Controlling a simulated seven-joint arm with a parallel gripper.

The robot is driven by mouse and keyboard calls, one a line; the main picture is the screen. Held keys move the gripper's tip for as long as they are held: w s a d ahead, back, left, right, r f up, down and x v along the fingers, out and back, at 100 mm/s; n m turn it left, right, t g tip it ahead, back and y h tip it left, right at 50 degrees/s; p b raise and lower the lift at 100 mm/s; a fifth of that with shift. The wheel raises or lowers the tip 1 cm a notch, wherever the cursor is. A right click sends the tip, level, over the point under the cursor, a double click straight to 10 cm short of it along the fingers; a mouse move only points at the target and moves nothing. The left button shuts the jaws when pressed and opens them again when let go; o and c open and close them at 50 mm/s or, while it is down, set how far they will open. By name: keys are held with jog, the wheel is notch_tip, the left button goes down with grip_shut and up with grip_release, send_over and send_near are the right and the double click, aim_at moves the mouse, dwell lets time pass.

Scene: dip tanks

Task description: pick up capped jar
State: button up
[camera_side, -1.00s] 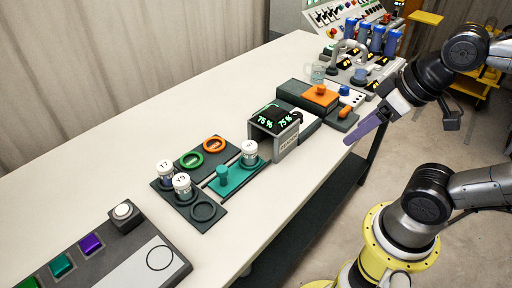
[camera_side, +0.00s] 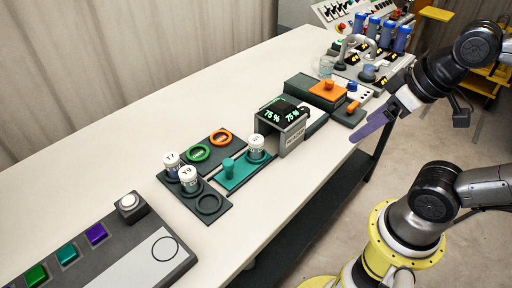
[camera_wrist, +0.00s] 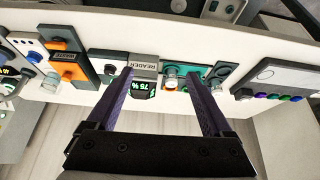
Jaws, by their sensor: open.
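Three white-capped jars stand upright at the middle of the bench. The jar marked Y7 (camera_side: 171,164) and the jar marked Y9 (camera_side: 189,180) stand on the dark rack (camera_side: 216,216). The third jar (camera_side: 256,148) stands at the right end of the teal fixture (camera_side: 231,178). My gripper (camera_side: 368,128) is open and empty, high over the bench's right edge and well away from the jars. In the wrist view my gripper (camera_wrist: 160,76) has its two purple fingers wide apart, with nothing between them. Small jar shapes behind the right finger are hard to tell apart there.
The grey reader (camera_side: 290,135), showing 75 %, stands right of the third jar. Orange and dark blocks (camera_side: 327,92) and a machine with blue cylinders (camera_side: 375,35) lie beyond. A button panel (camera_side: 100,250) is at front left. The bench's back left is clear.

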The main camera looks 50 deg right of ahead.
jog(key=w+r+n, duration=0.6)
jog(key=n, duration=0.3)
jog(key=n+g, duration=0.6)
jog(key=n, duration=0.3)
send_over(256, 139)
notch_tip(256, 139, down, 16)
jog(key=shift+w+a+f, duration=0.1)
jog(key=shift+a, duration=0.05)
jog(key=shift+d+f, duration=0.2)
jog(key=shift+f, duration=2.95)
grip_shut()
jog(key=shift+r, duration=0.1)
